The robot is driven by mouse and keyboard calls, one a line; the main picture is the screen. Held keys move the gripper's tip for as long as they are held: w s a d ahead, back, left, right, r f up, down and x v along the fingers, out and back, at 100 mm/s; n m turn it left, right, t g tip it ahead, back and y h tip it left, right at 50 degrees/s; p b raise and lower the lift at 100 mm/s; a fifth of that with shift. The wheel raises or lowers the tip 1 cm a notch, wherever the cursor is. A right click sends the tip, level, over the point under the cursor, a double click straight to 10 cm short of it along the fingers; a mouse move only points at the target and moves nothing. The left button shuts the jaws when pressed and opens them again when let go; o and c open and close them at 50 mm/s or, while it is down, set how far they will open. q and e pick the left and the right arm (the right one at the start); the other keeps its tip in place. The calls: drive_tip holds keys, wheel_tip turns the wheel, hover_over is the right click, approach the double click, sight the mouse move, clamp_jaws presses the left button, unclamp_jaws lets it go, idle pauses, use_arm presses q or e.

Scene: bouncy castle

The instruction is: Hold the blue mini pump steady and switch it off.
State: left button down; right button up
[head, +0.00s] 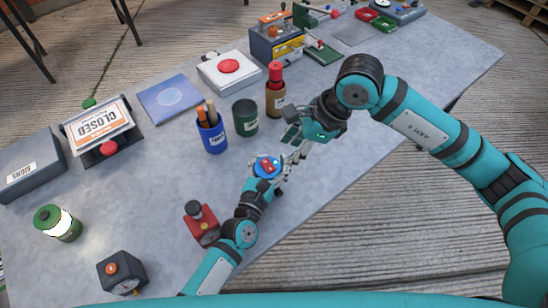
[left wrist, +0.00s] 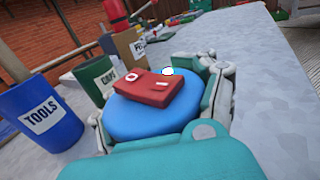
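The blue mini pump (head: 259,163) is a round blue body with a red switch (head: 268,166) on top, near the table's front edge. In the left wrist view, the pump (left wrist: 150,122) stands between the fingers of my left gripper (left wrist: 158,112), which appear to press its sides. The red switch (left wrist: 148,90) carries O and I marks; a small bright spot (left wrist: 168,71) shows behind it. I cannot tell which side is pressed. In the head view my left gripper (head: 272,168) partly hides the pump. My right gripper (head: 295,141) hangs close above and right of it, apparently empty, its finger opening unclear.
A blue TOOLS cup (head: 212,140), a green cup (head: 245,120) and a brown holder with a red bottle (head: 275,98) stand behind the pump. A red device (head: 202,225) stands left of my left forearm. The table right of my right gripper is clear.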

drive_tip(key=shift+c, duration=0.3)
drive_tip(key=shift+c, duration=1.2)
drive_tip(key=m, duration=0.2)
drive_tip(key=shift+w+d+m, duration=0.1)
drive_tip(key=shift+w+m, duration=0.2)
drive_tip(key=shift+w, duration=0.05)
drive_tip(key=c, duration=0.4)
drive_tip(key=m, duration=0.2)
drive_tip(key=w+m+g, duration=0.1)
drive_tip(key=m, duration=0.2)
drive_tip(key=shift+w+d+r, duration=0.1)
drive_tip(key=shift+r, duration=0.05)
clamp_jaws()
drive_tip(key=w+r+m+g+y, duration=0.1)
drive_tip(key=m, duration=0.6)
drive_tip(key=w+r+m+g+y, duration=0.1)
drive_tip(key=m, duration=0.6)
drive_tip(key=w+r+m+g+y, duration=0.1)
drive_tip(key=w+r+m+g, duration=0.1)
drive_tip(key=m, duration=0.4)
drive_tip(key=shift+d+r+m+y, duration=0.1)
drive_tip(key=shift+d+m+y, duration=0.05)
drive_tip(key=shift+m+y, duration=0.2)
